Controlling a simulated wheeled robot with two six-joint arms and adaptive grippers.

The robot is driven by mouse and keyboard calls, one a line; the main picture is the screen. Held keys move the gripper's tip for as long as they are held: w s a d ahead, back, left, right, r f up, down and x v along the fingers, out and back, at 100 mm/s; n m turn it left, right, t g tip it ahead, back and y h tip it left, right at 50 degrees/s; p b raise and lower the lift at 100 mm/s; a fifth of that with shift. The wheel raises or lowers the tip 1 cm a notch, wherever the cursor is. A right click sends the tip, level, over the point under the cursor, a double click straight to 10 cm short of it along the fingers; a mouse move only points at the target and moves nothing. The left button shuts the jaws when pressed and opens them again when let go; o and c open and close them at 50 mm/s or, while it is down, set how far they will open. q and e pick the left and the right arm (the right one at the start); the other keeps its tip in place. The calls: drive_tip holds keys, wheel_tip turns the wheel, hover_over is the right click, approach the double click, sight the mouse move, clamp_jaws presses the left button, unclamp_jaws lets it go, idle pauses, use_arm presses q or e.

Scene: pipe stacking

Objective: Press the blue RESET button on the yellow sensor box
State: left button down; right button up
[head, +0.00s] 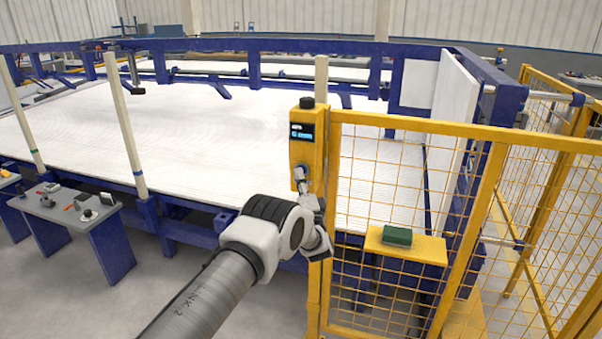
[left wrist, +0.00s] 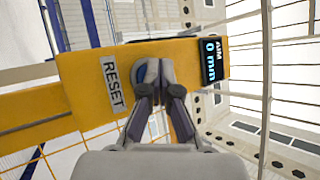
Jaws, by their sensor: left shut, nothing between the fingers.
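The yellow sensor box (head: 308,152) is fixed upright on the yellow fence post in the head view, with a small dark display near its top. The box (left wrist: 82,76) also fills the middle of the left wrist view. There the RESET label (left wrist: 114,86) is beside the blue button (left wrist: 141,72), and the display (left wrist: 212,60) reads "0 mm". My left gripper (head: 299,172) is shut and empty, at the lower front of the box. In the left wrist view its closed fingertips (left wrist: 153,74) overlap the blue button and hide part of it. I cannot tell whether they touch it.
A yellow mesh fence (head: 400,190) extends right from the box's post. A green block (head: 397,236) sits on a yellow shelf (head: 427,247) there. A large white table with a blue frame (head: 200,236) lies behind.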

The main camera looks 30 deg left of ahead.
use_arm(q)
drive_tip(key=shift+r, duration=0.1)
drive_tip(key=shift+s+d+p, duration=0.2)
drive_tip(key=shift+s+p, duration=0.55)
drive_tip(key=shift+s, duration=0.05)
drive_tip(key=s+p, duration=0.2)
drive_tip(key=s+d+p, duration=0.1)
drive_tip(key=s+p, duration=0.1)
drive_tip(key=shift+s, duration=0.4)
idle(0.5)
